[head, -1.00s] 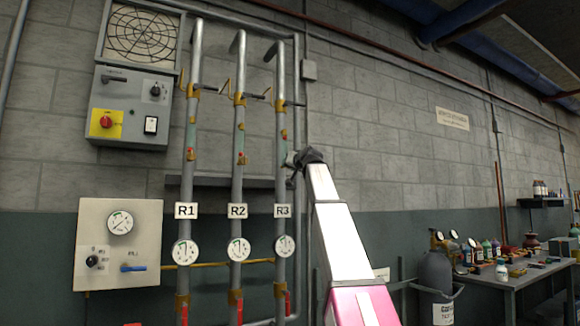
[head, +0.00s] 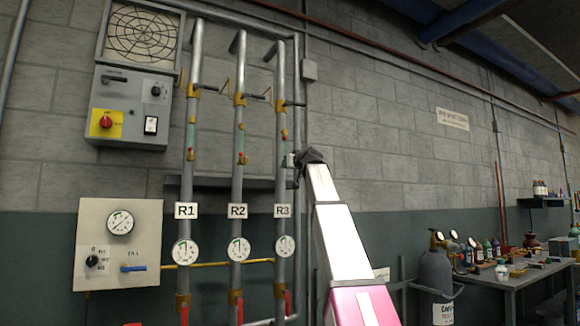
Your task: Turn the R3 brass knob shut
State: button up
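The R3 pipe (head: 281,185) is the rightmost of three grey vertical pipes on the wall. Its R3 label (head: 283,211) and a round gauge (head: 285,246) sit low on it. A small brass fitting (head: 284,134) shows on the pipe above my gripper. My gripper (head: 291,160) is at the right side of the R3 pipe, level with the lower knobs on R1 and R2. The matching R3 knob is not clearly visible there; my gripper appears to cover it. The fingers are too small and dark to show whether they are open or shut.
The R2 pipe (head: 237,185) and R1 pipe (head: 187,185) stand to the left. A dark ledge (head: 214,182) runs behind the pipes. Red-handled valves are at the bottom. A control box (head: 132,110) is at left. A cluttered workbench (head: 520,278) stands at right.

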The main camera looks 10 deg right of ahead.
jog(key=shift+f, duration=0.1)
jog(key=o, duration=0.9)
jog(key=shift+s, duration=0.1)
jog(key=v, duration=1)
jog(key=shift+s+d, duration=0.15)
jog(key=shift+s, duration=0.2)
